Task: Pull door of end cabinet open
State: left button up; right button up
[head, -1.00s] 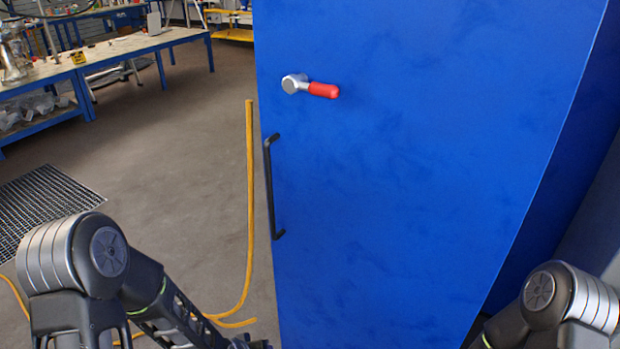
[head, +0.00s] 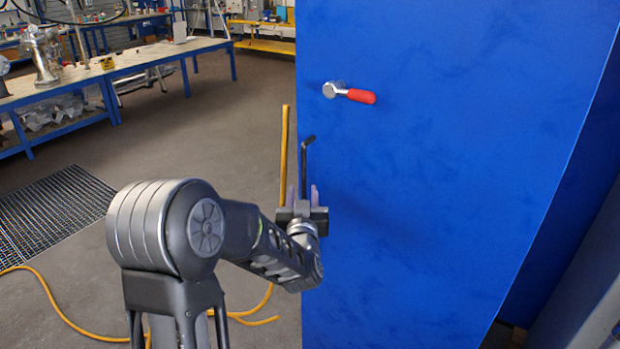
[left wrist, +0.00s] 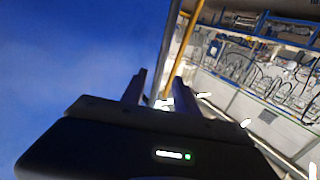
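The blue cabinet door (head: 430,170) fills the right of the head view and looks closed. A black bar handle (head: 304,165) stands upright along its left edge. Above it is a lever with a red grip (head: 361,96), lying nearly level. My left gripper (head: 303,193) is at the handle, fingers pointing up in the picture, with the handle's lower part between or behind them. In the left wrist view the two fingers (left wrist: 157,86) are apart, with the door's edge and a thin bar in the gap. Contact cannot be told. My right gripper is out of view.
Workbenches (head: 150,58) with equipment stand at the back left. A floor grate (head: 50,210) lies at the left. The floor (head: 200,140) between is open.

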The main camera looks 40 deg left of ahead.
aim_at(304, 179)
pick_arm(q)
jog(key=p+x, duration=0.1)
jog(key=x, duration=0.6)
jog(key=shift+w+a+f, duration=0.1)
jog(key=shift+w+a, duration=0.15)
jog(key=shift+w, duration=0.1)
jog(key=shift+c, duration=0.5)
grip_shut()
dwell(0.8)
